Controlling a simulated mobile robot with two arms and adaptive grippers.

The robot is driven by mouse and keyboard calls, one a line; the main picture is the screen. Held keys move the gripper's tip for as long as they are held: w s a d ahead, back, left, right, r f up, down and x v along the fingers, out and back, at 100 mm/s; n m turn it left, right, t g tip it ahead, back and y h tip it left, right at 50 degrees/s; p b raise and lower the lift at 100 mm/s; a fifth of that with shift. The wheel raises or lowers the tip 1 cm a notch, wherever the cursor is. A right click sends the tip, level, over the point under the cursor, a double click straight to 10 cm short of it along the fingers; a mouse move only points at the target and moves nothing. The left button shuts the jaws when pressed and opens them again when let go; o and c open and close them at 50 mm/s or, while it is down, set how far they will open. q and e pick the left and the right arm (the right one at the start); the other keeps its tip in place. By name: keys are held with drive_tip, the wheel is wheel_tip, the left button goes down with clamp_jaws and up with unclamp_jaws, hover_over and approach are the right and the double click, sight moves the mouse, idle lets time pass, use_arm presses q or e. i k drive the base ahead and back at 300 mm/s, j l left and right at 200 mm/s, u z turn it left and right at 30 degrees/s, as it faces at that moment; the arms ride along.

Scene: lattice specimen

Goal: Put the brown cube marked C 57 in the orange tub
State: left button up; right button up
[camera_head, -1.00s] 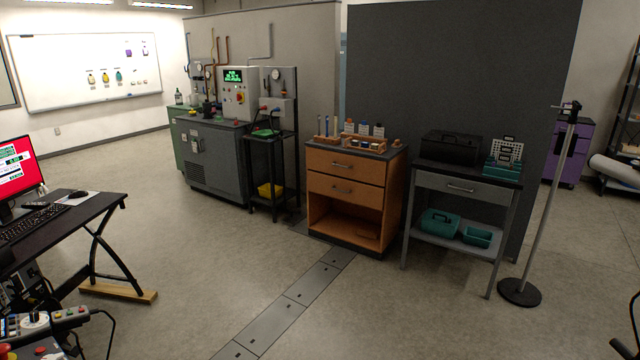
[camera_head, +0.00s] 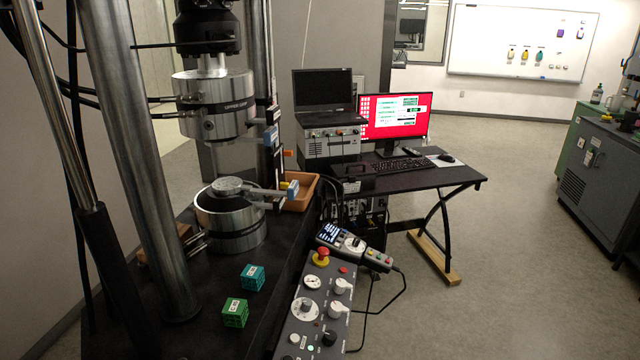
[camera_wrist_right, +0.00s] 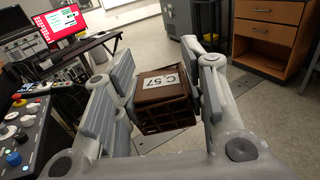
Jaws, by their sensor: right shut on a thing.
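The brown cube marked C 57 (camera_wrist_right: 163,98) is between the finger pads of my right gripper (camera_wrist_right: 165,95) in the right wrist view. The gripper is shut on it and holds it above the floor, label up. The orange tub (camera_head: 304,193) stands on the dark machine table in the head view, behind the round lower grip and partly hidden by it and by a grey bracket. Neither gripper shows in the head view, and my left gripper is in no view.
A teal cube (camera_head: 252,278) and a green cube (camera_head: 235,313) sit on the machine table (camera_head: 205,335). Thick steel columns (camera_head: 140,160) and the upper grip (camera_head: 213,103) rise over it. A control panel (camera_head: 315,305) runs along its right edge. A computer desk (camera_head: 420,178) stands behind.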

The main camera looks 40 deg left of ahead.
sight(295, 205)
drive_tip(key=i+u, duration=0.15)
drive_tip(key=u, duration=0.25)
drive_tip(key=i+l+u, duration=0.1)
drive_tip(key=u, duration=0.35)
drive_tip(key=i+l+u, duration=0.1)
drive_tip(key=u, duration=0.3)
drive_tip(key=i+l+u, duration=0.1)
drive_tip(key=l+u, duration=0.15)
drive_tip(key=u, duration=0.15)
drive_tip(key=i+l+u, duration=0.2)
drive_tip(key=u, duration=0.2)
drive_tip(key=i+l+u, duration=0.15)
drive_tip(key=l+u, duration=0.2)
drive_tip(key=i+l+u, duration=0.1)
drive_tip(key=l+u, duration=0.7)
drive_tip(key=i+l, duration=0.05)
